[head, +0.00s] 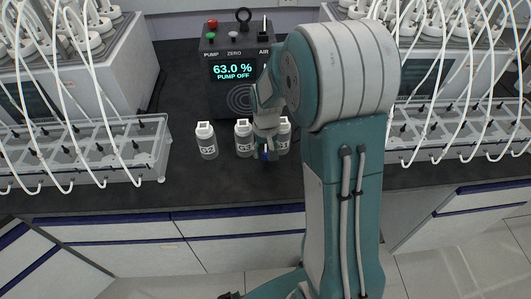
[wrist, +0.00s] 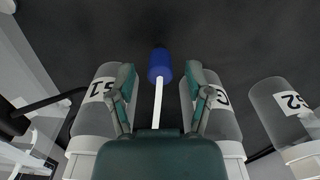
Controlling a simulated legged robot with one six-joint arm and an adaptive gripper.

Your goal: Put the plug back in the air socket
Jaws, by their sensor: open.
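A blue piece with a white stem (wrist: 160,66) lies between the spread fingers of my gripper (wrist: 158,90) in the wrist view. It may be the plug; a small blue spot also shows at the gripper (head: 265,153) in the head view. My gripper is open, with gaps visible on both sides of the stem, low among the bottles. The black pump box (head: 228,90) stands behind it, with an AIR label at its upper right. My arm covers part of the box's right side, and I cannot make out the air socket.
White-capped bottles stand close around my gripper: one at left (head: 206,140), one in the middle (head: 243,138) and one at right (head: 284,136). Clear racks with white tubes flank the counter at left (head: 90,150) and right (head: 455,130). Dark counter (head: 180,90) is free left of the box.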

